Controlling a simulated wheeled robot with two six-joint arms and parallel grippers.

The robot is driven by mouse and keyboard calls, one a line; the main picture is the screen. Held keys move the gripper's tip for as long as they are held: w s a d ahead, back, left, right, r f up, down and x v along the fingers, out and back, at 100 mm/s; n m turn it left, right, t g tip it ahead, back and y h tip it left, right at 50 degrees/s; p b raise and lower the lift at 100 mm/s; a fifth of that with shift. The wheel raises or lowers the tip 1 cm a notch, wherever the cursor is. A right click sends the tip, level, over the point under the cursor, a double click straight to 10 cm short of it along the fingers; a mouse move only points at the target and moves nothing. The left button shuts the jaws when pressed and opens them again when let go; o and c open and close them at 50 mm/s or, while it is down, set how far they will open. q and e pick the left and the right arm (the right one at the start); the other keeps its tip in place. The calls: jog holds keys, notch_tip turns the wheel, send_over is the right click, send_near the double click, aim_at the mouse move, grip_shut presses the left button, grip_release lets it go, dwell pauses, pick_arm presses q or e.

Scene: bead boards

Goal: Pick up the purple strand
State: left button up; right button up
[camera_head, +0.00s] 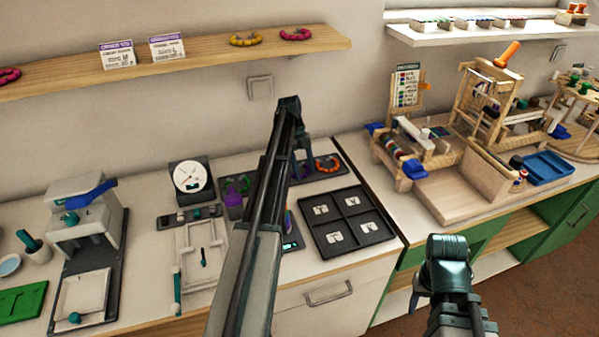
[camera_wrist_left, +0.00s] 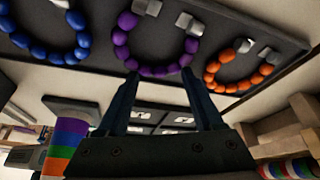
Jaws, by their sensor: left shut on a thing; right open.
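The purple strand (camera_wrist_left: 172,71) is a curve of round purple beads with silvery end pieces, at the top middle of the left wrist view. My left gripper (camera_wrist_left: 160,78) is shut on it, a finger on either side of the lower curve. In the head view my left arm's end (camera_head: 302,150) hangs over the dark bead board (camera_head: 345,172) and hides most of the strand. Whether the strand touches the board cannot be told. My right gripper (camera_head: 447,250) is open and empty, low on the right, away from the beads.
A blue strand (camera_wrist_left: 77,20) and an orange strand (camera_wrist_left: 211,69) flank the purple one closely. A dark compartment tray (camera_head: 345,222) lies in front of the board. A dial scale (camera_head: 190,178) stands left, a wooden loom (camera_head: 490,100) right.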

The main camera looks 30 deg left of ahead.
aim_at(304, 173)
pick_arm(q)
jog(key=c, duration=0.3)
jog(key=shift+r, duration=0.1)
notch_tip(304, 173, up, 10)
jog(key=p, duration=1)
